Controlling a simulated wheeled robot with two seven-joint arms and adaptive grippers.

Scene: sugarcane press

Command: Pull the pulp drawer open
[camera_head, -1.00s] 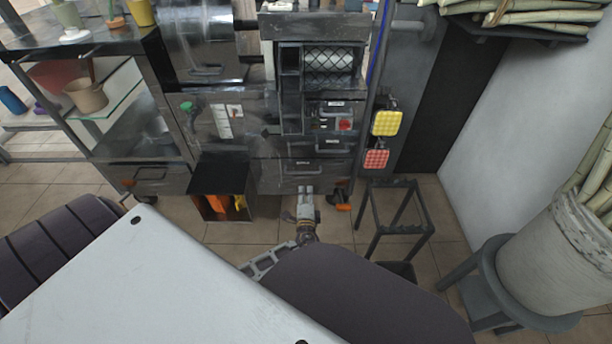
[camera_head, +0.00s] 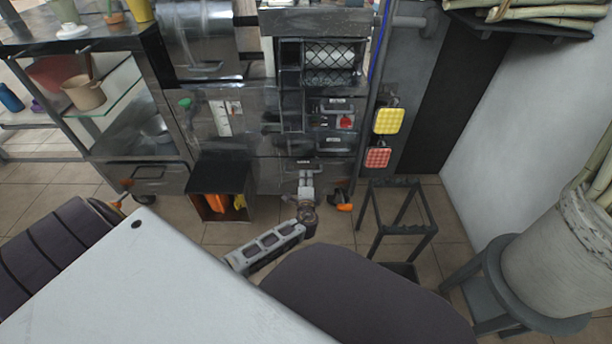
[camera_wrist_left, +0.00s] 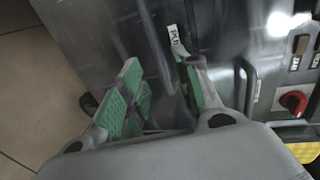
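The pulp drawer (camera_head: 270,176) is the low grey metal drawer front at the bottom of the press cabinet; it looks closed flush. Its white label, partly legible, shows in the left wrist view (camera_wrist_left: 175,38). My left gripper (camera_head: 305,177) is in front of this drawer, covering its middle. In the left wrist view my left gripper (camera_wrist_left: 160,88) has its two green-padded fingers apart, on either side of a dark bar that looks like the drawer handle (camera_wrist_left: 158,58). Whether the pads touch it I cannot tell. My right gripper is not in view.
A second drawer handle (camera_wrist_left: 248,88) and a red knob (camera_wrist_left: 293,102) lie right of my fingers. A black open bin with orange things (camera_head: 220,192) stands left of the drawer. A dark stool frame (camera_head: 398,212) stands right.

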